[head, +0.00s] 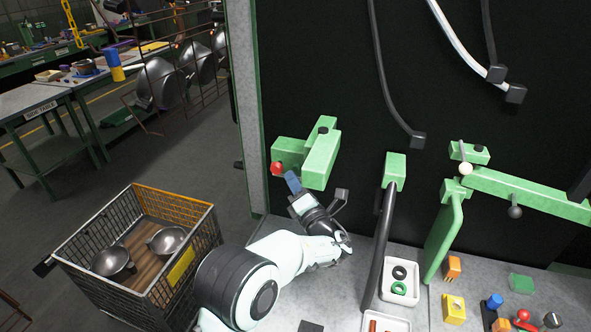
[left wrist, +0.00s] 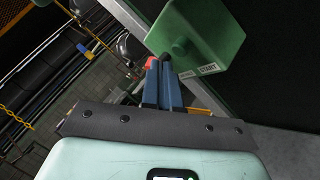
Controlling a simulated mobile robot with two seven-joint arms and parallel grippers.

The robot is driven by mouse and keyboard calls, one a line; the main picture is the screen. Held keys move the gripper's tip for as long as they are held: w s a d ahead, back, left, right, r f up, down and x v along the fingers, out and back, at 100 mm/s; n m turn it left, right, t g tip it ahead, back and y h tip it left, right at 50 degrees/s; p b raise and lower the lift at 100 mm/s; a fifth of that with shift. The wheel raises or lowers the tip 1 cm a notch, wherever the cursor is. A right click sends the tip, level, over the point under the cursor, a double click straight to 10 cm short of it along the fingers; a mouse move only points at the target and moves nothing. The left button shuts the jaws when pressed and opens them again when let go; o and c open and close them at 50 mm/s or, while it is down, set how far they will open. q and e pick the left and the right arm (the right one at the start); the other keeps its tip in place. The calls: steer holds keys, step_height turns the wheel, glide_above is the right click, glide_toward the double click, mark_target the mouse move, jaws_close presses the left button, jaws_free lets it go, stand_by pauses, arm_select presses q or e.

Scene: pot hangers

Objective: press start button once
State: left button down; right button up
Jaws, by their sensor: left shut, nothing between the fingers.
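A green control box (head: 290,152) is mounted on the upright panel in the head view, with a red ball (head: 277,168) at its lower left. My left gripper (head: 292,182) has blue fingers, shut and empty, just below the red ball. In the wrist view its fingertips (left wrist: 160,62) are just left of the label and below the knob; contact cannot be told. A red patch (left wrist: 151,62) shows by the fingertips. My right gripper is out of view.
A wire basket (head: 190,205) with metal bowls stands at the lower left. White trays (head: 400,290) and small coloured parts lie on the grey bench. Hanging bowls (head: 158,82) are at the upper left.

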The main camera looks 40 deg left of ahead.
arm_select(q)
steer(key=shift+s+d, duration=0.25)
steer(key=shift+s, duration=0.55)
steer(key=shift+s+d, duration=0.25)
steer(key=shift+s, duration=0.5)
steer(key=shift+s+d, duration=0.25)
steer(key=shift+s, duration=0.55)
